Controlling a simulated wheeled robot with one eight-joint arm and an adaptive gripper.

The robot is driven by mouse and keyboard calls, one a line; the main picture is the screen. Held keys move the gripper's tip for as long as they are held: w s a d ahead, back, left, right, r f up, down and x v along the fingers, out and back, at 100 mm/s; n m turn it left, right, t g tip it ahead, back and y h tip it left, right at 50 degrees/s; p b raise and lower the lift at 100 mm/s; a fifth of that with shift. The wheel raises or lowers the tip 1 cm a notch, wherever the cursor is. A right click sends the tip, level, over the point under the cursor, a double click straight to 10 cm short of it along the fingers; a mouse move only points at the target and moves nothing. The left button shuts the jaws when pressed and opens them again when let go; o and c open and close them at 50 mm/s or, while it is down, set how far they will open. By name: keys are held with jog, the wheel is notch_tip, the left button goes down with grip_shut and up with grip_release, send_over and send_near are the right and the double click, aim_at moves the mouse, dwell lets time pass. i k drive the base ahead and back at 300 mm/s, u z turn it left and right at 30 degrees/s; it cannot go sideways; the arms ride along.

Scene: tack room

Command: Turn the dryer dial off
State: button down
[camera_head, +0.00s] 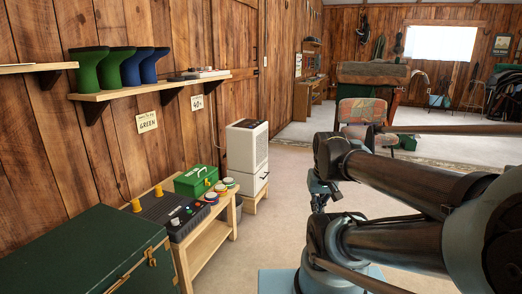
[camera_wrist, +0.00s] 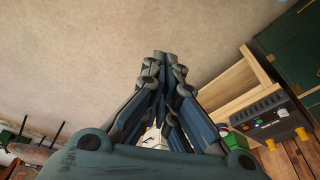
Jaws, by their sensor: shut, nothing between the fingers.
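A dark grey box with two yellow pegs (camera_head: 160,207) stands on a low wooden bench; it looks like the dryer. Its sloping front panel carries a pale knob (camera_head: 175,221) and small coloured buttons; which of these is the dial I cannot tell for sure. In the wrist view the box (camera_wrist: 267,118) is at the right edge, its small panel parts too small to read. My gripper (camera_wrist: 160,56) is shut and empty, over bare floor, well apart from the box. In the head view it hangs right of the bench, partly hidden by my arm.
A green case (camera_head: 196,180) and several round tins (camera_head: 221,188) sit beside the box. A dark green chest (camera_head: 85,255) stands in front at left, and a white cabinet (camera_head: 247,147) behind. Floor right of the bench is clear.

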aim_at(175, 221)
jog(key=u, duration=1.35)
